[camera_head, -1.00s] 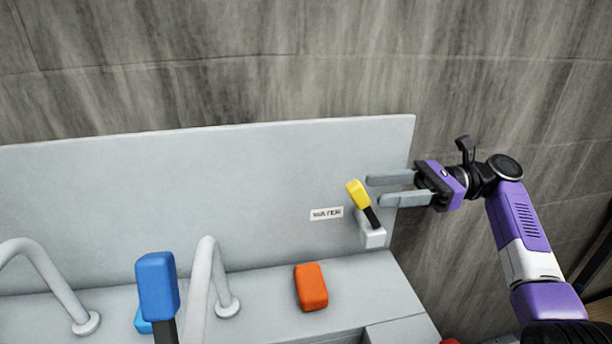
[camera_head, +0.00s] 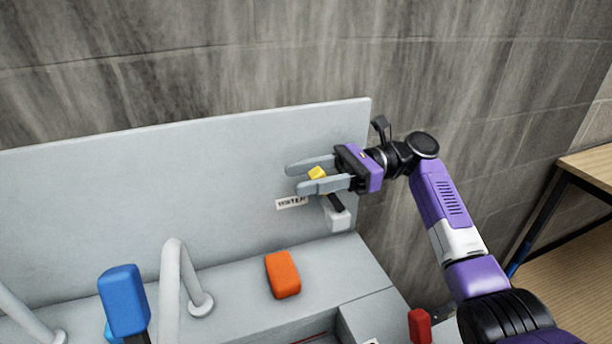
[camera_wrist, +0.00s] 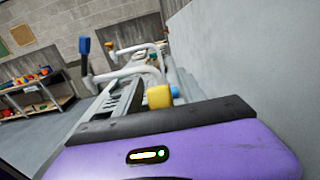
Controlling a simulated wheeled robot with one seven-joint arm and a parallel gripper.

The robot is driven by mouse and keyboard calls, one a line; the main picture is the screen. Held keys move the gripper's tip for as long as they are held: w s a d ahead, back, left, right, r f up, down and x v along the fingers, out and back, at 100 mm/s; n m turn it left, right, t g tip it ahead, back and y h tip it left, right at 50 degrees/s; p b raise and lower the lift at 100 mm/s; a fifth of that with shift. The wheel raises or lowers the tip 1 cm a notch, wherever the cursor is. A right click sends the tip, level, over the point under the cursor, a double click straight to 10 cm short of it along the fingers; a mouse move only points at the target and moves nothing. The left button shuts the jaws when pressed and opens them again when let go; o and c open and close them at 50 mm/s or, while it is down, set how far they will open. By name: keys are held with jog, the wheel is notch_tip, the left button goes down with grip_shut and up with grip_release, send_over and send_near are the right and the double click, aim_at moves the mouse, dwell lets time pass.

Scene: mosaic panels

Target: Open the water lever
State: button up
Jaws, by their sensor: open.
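The water lever (camera_head: 317,173) has a yellow grip on a dark stem, rising from a grey block (camera_head: 338,217) on the upright panel. A "WATER" label (camera_head: 291,203) is to its left. My gripper (camera_head: 305,178) is open, pointing left, with its two grey fingers on either side of the yellow grip. The nearer finger hides the lower part of the grip. I cannot tell whether either finger touches it. In the wrist view the yellow grip (camera_wrist: 159,96) shows just beyond the gripper's dark edge; the fingers are not visible there.
A blue-gripped lever (camera_head: 123,301) and pale curved pipes (camera_head: 171,275) stand at the left. An orange block (camera_head: 283,274) lies on the grey ledge below the lever. A red object (camera_head: 420,326) is at lower right. A wooden table (camera_head: 585,165) is at the far right.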

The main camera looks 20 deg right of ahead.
grip_shut()
dwell(1.3)
